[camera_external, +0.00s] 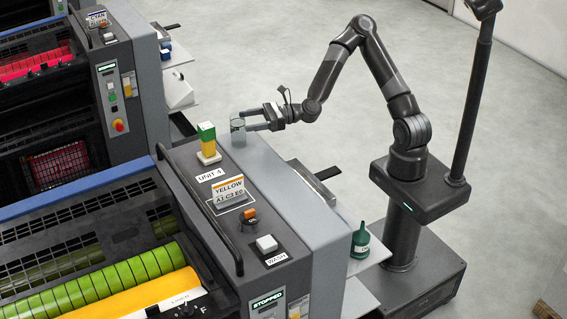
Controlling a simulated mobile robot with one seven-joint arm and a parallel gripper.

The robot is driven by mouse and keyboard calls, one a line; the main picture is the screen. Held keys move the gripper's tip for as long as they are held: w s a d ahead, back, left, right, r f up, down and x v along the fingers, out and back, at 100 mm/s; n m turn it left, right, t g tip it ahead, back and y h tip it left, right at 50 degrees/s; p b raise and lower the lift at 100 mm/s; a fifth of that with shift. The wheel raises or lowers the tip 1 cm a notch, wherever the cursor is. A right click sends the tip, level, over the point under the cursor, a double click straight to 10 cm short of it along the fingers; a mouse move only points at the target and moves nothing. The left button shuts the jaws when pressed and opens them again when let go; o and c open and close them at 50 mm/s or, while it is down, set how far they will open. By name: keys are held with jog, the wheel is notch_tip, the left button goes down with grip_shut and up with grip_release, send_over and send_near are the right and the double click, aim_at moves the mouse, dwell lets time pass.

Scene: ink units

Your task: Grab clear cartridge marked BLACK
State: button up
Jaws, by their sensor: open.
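A clear grey cylinder (238,136), which looks like the cartridge, stands upright on the grey top of the near press unit. Any lettering on it is too small to read. My gripper (249,120) reaches in from the right, roughly level, with its two fingers apart. The fingertips are at the cylinder's right side in the picture. I cannot tell whether they touch it or reach around it.
A green and yellow block (207,141) stands close left of the cylinder. A YELLOW sign (229,189), an orange switch (249,214) and a WASH button (267,243) lie nearer. A green bottle (360,240) stands on a side shelf. The unit top right of the sign is clear.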

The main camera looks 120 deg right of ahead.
aim_at(231, 120)
jog(key=shift+d+r+x, duration=0.1)
jog(key=shift+r+x, duration=0.05)
jog(key=shift+x, duration=0.85)
jog(key=shift+d+r+x, duration=0.1)
jog(key=shift+r+x, duration=0.05)
jog(key=shift+x, duration=0.9)
jog(key=shift+d+r+x, duration=0.1)
jog(key=shift+r+x, duration=0.05)
jog(key=shift+x, duration=0.85)
jog(key=shift+s, duration=0.1)
jog(key=shift+c, duration=0.6)
jog(key=c, duration=1.3)
